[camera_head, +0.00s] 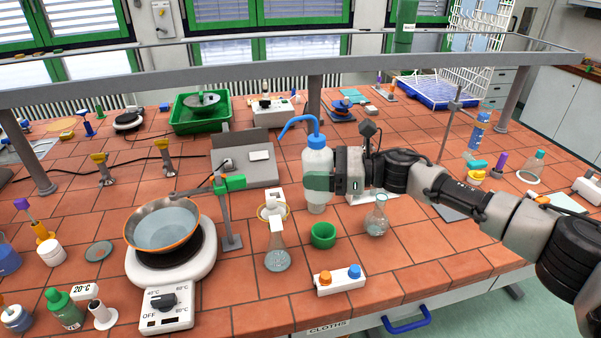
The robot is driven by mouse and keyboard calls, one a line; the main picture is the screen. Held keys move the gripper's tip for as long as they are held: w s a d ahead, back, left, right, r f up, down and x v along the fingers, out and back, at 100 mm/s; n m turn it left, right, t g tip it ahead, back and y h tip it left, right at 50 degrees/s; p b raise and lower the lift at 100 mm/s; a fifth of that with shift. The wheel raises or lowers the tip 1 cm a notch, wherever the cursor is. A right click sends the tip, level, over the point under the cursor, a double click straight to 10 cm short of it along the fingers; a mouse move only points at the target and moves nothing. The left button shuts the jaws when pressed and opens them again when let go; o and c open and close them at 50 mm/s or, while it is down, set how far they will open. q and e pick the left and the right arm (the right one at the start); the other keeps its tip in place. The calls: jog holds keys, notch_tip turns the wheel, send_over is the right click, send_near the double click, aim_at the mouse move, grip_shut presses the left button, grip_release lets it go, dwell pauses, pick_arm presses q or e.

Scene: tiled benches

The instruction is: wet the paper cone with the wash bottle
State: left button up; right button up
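The white wash bottle (317,163) with a blue cap and bent blue spout stands upright near the middle of the bench. My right gripper (320,181) comes in from the right, with its green fingers shut around the bottle's body. A conical flask (278,258) stands below the cone. I cannot tell whether the bottle's base touches the tiles. No liquid shows leaving the spout. My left gripper is out of view.
A hotplate (166,300) with a wide pan (163,228) stands at left. A metal stand (230,215) with a green clamp is left of the cone.

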jog(key=shift+s+r+p, duration=0.1)
jog(key=shift+r+p, duration=0.2)
jog(key=shift+p, duration=0.3)
jog(key=m+t+p, duration=0.1)
jog(key=t+p, duration=0.1)
jog(key=m+t+p, duration=0.1)
jog(key=p, duration=0.1)
jog(key=m+t+p, duration=0.2)
jog(key=shift+d+r+t+h, duration=0.25)
jog(key=shift+r+t+h, duration=0.05)
jog(key=shift+r+h, duration=0.1)
jog(key=m+t, duration=0.1)
jog(key=m+t+h, duration=0.1)
jog(key=t, duration=0.1)
jog(key=shift+a+f, duration=0.1)
jog(key=shift+f, duration=0.1)
jog(key=m+t+h+b, duration=0.4)
jog(key=shift+w+b, duration=0.2)
jog(key=shift+b, duration=0.15)
jog(key=shift+w+r+m+t+h+b, duration=0.1)
jog(key=shift+r+m+t+h+b, duration=0.1)
jog(key=shift+m+t+h+b, duration=0.35)
jog(key=shift+r+m+t+h+b, duration=0.2)
jog(key=shift+m+t+h+b, duration=0.2)
jog(key=shift+h, duration=0.25)
jog(key=shift+d+r+h, duration=0.2)
jog(key=shift+d+h, duration=0.1)
